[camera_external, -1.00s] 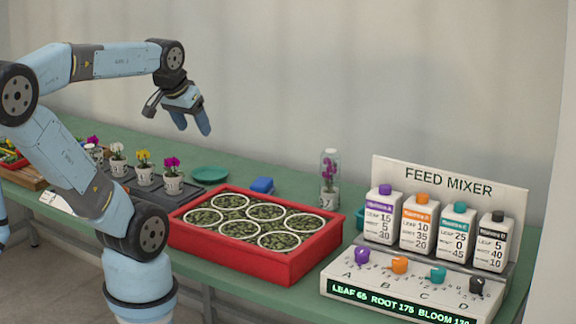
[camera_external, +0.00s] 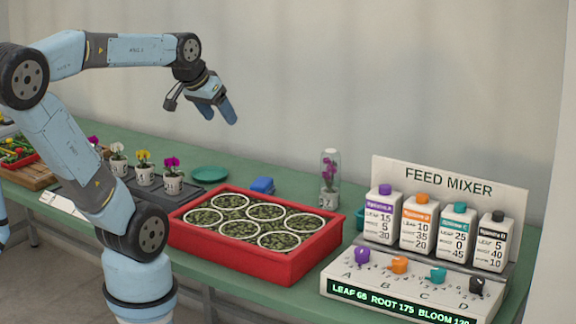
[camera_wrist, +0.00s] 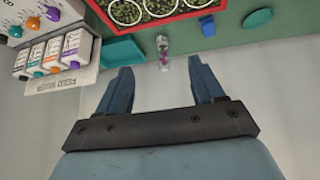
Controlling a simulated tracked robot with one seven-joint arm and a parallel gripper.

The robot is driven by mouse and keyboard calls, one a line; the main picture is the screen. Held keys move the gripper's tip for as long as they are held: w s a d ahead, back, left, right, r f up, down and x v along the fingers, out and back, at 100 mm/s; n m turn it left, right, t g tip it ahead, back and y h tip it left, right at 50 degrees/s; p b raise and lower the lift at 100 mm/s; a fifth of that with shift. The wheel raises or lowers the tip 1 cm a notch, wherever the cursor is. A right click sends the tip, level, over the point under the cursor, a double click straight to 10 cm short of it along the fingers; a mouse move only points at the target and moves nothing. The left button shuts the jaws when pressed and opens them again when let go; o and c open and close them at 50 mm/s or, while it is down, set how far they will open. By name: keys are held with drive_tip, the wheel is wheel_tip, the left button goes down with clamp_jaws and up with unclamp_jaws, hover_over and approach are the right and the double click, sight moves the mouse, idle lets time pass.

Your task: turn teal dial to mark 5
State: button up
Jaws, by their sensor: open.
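The teal dial (camera_external: 438,274) is the third knob on the sloped front panel of the feed mixer (camera_external: 345,275), under the teal-capped bottle. Its small scale marks are too small to read. In the wrist view the teal dial (camera_wrist: 32,22) shows at the upper left. My gripper (camera_external: 220,117) is in the air above the back of the table, far to the left of the mixer, apart from everything. Its two blue fingers (camera_wrist: 165,80) are spread and empty in the wrist view.
Purple (camera_external: 362,255), orange (camera_external: 399,264) and black (camera_external: 477,286) dials flank the teal one, with bottles behind. A green display (camera_external: 400,302) reads LEAF, ROOT and BLOOM values. A red tray (camera_external: 255,268) and a flower under a clear cover (camera_external: 329,178) stand left of the mixer.

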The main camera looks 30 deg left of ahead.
drive_tip(key=w+d+r+t+h, duration=0.2)
drive_tip(key=w+d, duration=0.6)
drive_tip(key=d, duration=0.5)
drive_tip(key=w+d+r+t+h, duration=0.2)
drive_tip(key=w+d, duration=0.6)
drive_tip(key=d, duration=0.5)
drive_tip(key=w+d+r+t+h, duration=0.1)
drive_tip(key=w+d+r+h, duration=0.1)
drive_tip(key=w+d, duration=0.85)
drive_tip(key=s+d+f+n+y, duration=0.1)
drive_tip(key=s+d+f+y, duration=0.1)
drive_tip(key=d+f, duration=0.45)
drive_tip(key=g+y, duration=0.5)
drive_tip(key=g, duration=0.6)
approach(439, 269)
wheel_tip(439, 269, down, 9)
drive_tip(key=shift+d+r, duration=0.1)
drive_tip(key=shift+r, duration=0.1)
drive_tip(key=shift+c, duration=0.2)
